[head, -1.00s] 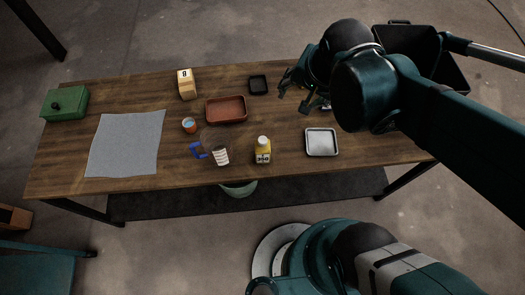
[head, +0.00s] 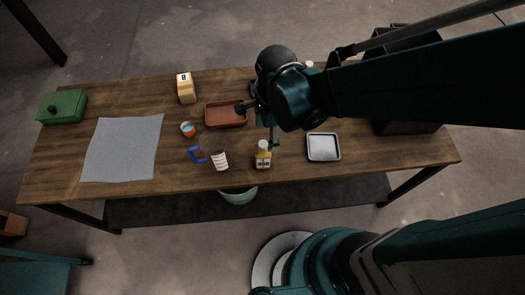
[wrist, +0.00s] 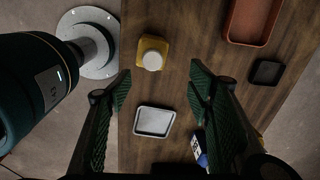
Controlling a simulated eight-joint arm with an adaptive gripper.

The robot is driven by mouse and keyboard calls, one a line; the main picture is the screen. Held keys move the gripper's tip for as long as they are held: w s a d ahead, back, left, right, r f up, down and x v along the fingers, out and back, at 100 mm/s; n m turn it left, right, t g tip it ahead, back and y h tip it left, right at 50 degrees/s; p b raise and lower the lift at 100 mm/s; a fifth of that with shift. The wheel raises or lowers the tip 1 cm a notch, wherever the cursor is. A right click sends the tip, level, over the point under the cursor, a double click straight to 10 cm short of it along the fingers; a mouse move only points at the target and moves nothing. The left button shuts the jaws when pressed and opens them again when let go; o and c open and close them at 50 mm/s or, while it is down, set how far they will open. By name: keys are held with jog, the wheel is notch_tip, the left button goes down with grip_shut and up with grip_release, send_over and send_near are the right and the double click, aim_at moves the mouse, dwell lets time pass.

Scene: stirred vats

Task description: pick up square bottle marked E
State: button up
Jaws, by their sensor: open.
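A yellow square bottle (head: 263,159) with a white cap stands upright near the table's front edge. Its dark label is too small to read surely, so I cannot tell whether it is marked E. It also shows from above in the wrist view (wrist: 152,54), just past my fingertips. My gripper (head: 258,124) is open and empty above the table, behind and above this bottle; its two fingers spread wide in the wrist view (wrist: 160,72). A second white cap (head: 309,64) shows at the back behind my arm, its body hidden.
A terracotta tray (head: 226,116) lies behind. In the wrist view, a small black tray (wrist: 266,72) and a white-and-blue item (wrist: 198,148) show near my right finger.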

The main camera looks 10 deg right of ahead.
aim_at(263, 144)
jog(key=shift+s+a+f+m+g, duration=0.2)
jog(key=shift+a+f+m, duration=0.15)
jog(key=shift+f, duration=0.2)
jog(key=shift+s+a+f+m+g, duration=0.15)
jog(key=shift+a+f+m, duration=0.2)
jog(key=shift+f, duration=0.25)
jog(key=shift+s+a+f+m+g, duration=0.1)
jog(key=shift+s+a+f+m, duration=0.15)
jog(key=shift+f+m, duration=0.25)
jog(key=shift+f, duration=0.1)
jog(key=shift+f+b, duration=0.6)
jog(key=shift+f, duration=0.6)
jog(key=shift+f, duration=0.15)
jog(key=shift+f+b, duration=0.85)
jog(key=shift+f, duration=1.6)
jog(key=c, duration=1.2)
